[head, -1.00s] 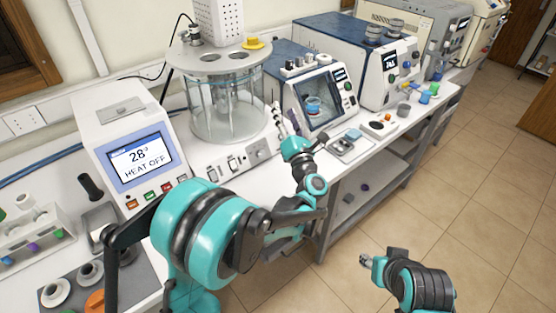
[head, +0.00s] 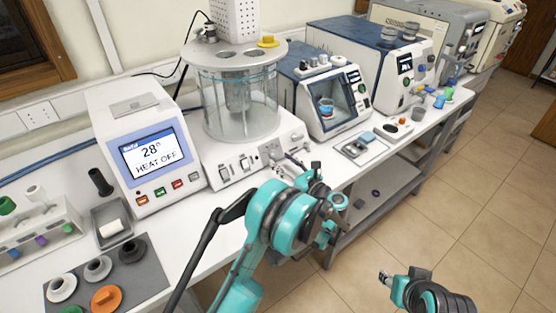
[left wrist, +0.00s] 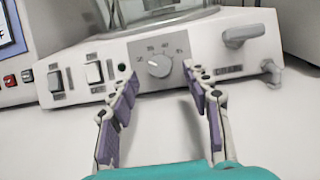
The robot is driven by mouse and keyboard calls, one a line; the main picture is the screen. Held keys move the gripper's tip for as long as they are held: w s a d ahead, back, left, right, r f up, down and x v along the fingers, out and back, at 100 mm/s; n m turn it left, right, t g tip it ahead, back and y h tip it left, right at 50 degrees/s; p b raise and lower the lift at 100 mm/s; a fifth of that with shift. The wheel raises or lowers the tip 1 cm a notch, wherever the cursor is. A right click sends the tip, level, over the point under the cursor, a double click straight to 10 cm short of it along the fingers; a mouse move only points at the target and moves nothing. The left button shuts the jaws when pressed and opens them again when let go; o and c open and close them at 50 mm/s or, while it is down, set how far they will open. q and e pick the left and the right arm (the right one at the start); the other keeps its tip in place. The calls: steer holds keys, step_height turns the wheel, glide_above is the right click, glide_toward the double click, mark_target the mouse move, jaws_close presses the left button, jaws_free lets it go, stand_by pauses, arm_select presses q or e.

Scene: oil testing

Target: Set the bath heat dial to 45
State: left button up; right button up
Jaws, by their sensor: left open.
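The bath heat dial (left wrist: 159,65) is a pale round knob on a grey scale plate on the bath's white base (left wrist: 112,52). Its pointer appears turned toward the left; the small numbers are blurred. In the head view the dial panel (head: 269,150) is partly covered by my arm. My left gripper (left wrist: 162,84) is open and empty, its purple-padded fingers spread either side of the dial and short of it. In the head view the left gripper (head: 289,160) is in front of the panel. My right gripper (head: 385,278) is low over the floor, too small to judge.
The controller screen (head: 151,153) reads 28° and HEAT OFF. Two rocker switches (left wrist: 94,73) sit left of the dial and a tap-like lever (left wrist: 243,34) sits right. The glass bath (head: 240,100) stands above. The white bench (left wrist: 160,135) before the panel is clear.

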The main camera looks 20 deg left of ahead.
mark_target(275, 154)
arm_select(q)
steer(key=shift+x, duration=1.55)
jaws_close()
